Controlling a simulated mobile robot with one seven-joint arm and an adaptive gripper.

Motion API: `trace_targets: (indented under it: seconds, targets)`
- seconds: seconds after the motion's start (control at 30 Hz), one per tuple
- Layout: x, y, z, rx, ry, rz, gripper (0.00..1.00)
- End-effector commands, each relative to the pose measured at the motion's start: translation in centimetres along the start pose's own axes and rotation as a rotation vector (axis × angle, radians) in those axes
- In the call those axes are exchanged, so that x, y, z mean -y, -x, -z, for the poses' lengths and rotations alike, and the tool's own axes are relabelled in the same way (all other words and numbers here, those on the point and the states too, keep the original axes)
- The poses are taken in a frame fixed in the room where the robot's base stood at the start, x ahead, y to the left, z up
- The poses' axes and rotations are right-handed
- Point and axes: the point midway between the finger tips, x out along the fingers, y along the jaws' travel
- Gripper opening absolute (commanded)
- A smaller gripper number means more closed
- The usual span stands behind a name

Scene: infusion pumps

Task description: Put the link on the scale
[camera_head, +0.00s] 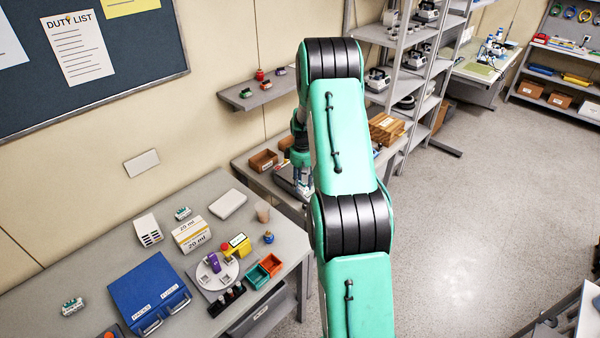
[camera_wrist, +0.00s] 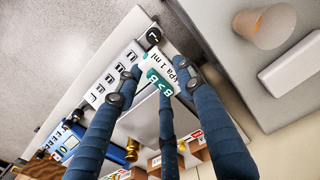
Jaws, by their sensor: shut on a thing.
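My gripper (camera_wrist: 158,72) has its blue fingers closed around a small white piece with green marks and printed text, seemingly the link (camera_wrist: 180,72). In the head view my gripper (camera_head: 303,186) is at the back bench, partly hidden by my arm, and the link cannot be made out there. Below the fingers in the wrist view is a flat metal plate (camera_wrist: 143,122) beside a white body with several buttons (camera_wrist: 112,76); this looks like the scale. The fingers cover part of it. I cannot tell whether the link touches the plate.
A brown bin (camera_head: 263,160) stands on the back bench, left of my gripper. A blue device (camera_wrist: 65,141) and a brass weight (camera_wrist: 132,150) are near the plate. The front table holds a blue case (camera_head: 149,292) and a beige cup (camera_wrist: 262,27).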

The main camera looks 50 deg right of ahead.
Motion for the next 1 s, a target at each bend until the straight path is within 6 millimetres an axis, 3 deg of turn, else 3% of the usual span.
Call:
trace_targets:
  seconds: [0.27,1.0]
  targets:
    - [-0.8,-0.1,1.1,0.000,0.000,0.000,0.12]
    - [-6.5,-0.9,8.1,0.000,0.000,0.000,0.12]
